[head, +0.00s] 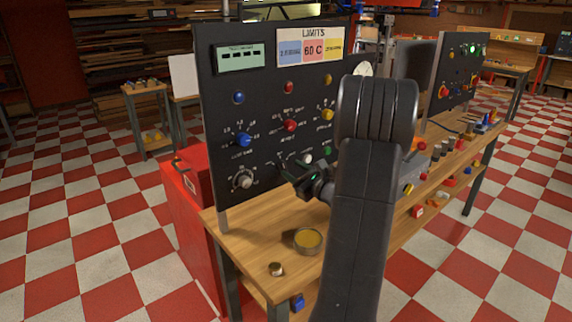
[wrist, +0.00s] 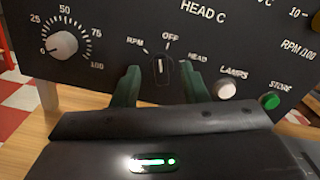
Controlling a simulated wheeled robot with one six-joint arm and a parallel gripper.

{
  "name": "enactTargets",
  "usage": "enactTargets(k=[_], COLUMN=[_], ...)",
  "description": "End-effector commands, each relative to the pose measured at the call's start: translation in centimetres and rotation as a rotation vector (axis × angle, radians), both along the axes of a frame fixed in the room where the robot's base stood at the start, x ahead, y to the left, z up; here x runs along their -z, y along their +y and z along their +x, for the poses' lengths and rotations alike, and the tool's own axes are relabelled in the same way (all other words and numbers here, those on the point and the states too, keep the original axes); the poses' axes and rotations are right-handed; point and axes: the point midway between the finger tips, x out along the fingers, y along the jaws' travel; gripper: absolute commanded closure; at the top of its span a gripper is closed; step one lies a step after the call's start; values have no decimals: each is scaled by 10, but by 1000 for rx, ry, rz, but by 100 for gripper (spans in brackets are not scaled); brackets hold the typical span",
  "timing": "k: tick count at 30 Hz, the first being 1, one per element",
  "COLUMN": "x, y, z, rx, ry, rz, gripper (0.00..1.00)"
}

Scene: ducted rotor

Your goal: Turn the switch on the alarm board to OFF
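A black selector switch (wrist: 160,70) with a white pointer line is on the near dark board (head: 262,110). Its labels read RPM, OFF and HEAD, from left to right. The pointer looks nearly upright in the wrist view, roughly towards OFF; its exact setting is hard to tell. My gripper (wrist: 160,88) is open, with a green finger on each side of the switch and gaps between. In the head view my gripper (head: 308,186) is close to the lower part of this board, and the switch is hidden there. I see no board title reading alarm.
A white dial knob (wrist: 63,44) is left of the switch; a white lamps button (wrist: 226,89) and a green store button (wrist: 270,101) are right. A tin (head: 308,240) and a small jar (head: 276,269) stand on the bench. Another board (head: 458,70) stands farther back.

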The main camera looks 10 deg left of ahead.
Motion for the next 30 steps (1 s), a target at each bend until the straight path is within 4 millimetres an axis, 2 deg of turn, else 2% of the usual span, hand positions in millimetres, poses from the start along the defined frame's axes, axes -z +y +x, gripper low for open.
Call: enactTargets(k=[3,7,19,20,25,26,30], x=[-1,-1,0,0,0,0,0], y=[17,28,34,34,33,33,33], z=[12,21,26,26,26,26,26], rx=[-3,-1,0,0,0,0,0], ry=[1,-1,1,1,0,0,8], rz=[-1,-1,-1,-1,-1,-1,5], gripper=[60,60,60,64,97,100,100])
